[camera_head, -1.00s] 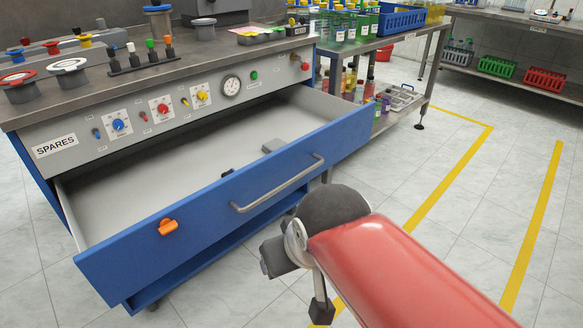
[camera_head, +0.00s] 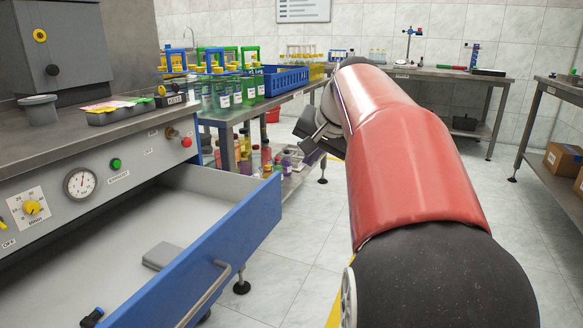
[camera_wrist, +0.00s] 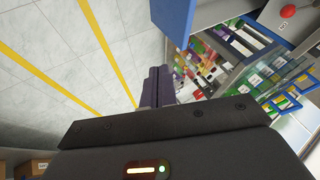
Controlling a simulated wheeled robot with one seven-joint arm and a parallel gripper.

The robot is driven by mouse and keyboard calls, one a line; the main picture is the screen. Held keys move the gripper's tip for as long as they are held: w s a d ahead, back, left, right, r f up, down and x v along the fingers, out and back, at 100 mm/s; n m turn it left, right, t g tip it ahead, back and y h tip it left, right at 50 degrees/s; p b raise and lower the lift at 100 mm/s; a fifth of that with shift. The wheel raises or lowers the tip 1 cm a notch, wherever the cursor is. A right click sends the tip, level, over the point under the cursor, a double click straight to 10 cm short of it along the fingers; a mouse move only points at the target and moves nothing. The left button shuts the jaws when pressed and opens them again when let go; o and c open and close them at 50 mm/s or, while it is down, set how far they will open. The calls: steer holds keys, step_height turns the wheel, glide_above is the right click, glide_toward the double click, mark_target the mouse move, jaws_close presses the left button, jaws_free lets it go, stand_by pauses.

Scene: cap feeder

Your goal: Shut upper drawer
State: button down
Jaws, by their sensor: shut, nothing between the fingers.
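The upper drawer (camera_head: 262,213), with a blue front and pale inside, stands open from the grey bench unit in the head view. Its grey bar handle (camera_head: 212,292) is partly cut off at the bottom edge. A flat grey piece (camera_head: 162,255) lies inside. In the wrist view, a blue panel (camera_wrist: 184,22) at the top appears to be the drawer's end. My gripper (camera_wrist: 158,72) shows there with its dark fingers together and empty, a little to the left of that panel, apart from it as far as I can tell.
A side table with bottles and a blue crate (camera_head: 285,78) stands behind the drawer. A red knob (camera_head: 186,142) sits on the bench panel. Another bench (camera_head: 563,90) with cardboard boxes is at the right. The tiled floor between is clear.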

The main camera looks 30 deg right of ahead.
mark_target(275, 179)
steer(key=shift+w+a+f+b, duration=0.25)
steer(key=shift+w+a+f, duration=0.15)
steer(key=shift+w+f, duration=0.95)
steer(key=shift+w+a+f+b, duration=0.25)
steer(key=shift+w+a+f, duration=0.2)
steer(key=shift+w+f, duration=0.9)
steer(key=shift+w+a+f+b, duration=0.25)
steer(key=shift+w+a+f, duration=0.15)
steer(key=shift+w+f, duration=0.95)
steer(key=shift+w+r, duration=0.3)
steer(key=shift+w, duration=0.05)
steer(key=shift+w+a+r+p, duration=0.1)
steer(key=shift+w+a+p, duration=0.2)
steer(key=shift+w+p, duration=0.05)
steer(key=w+a+p, duration=1.1)
steer(key=w+a, duration=0.2)
steer(key=w, duration=0.5)
steer(key=shift+w+a, duration=0.15)
steer(key=shift+w, duration=0.05)
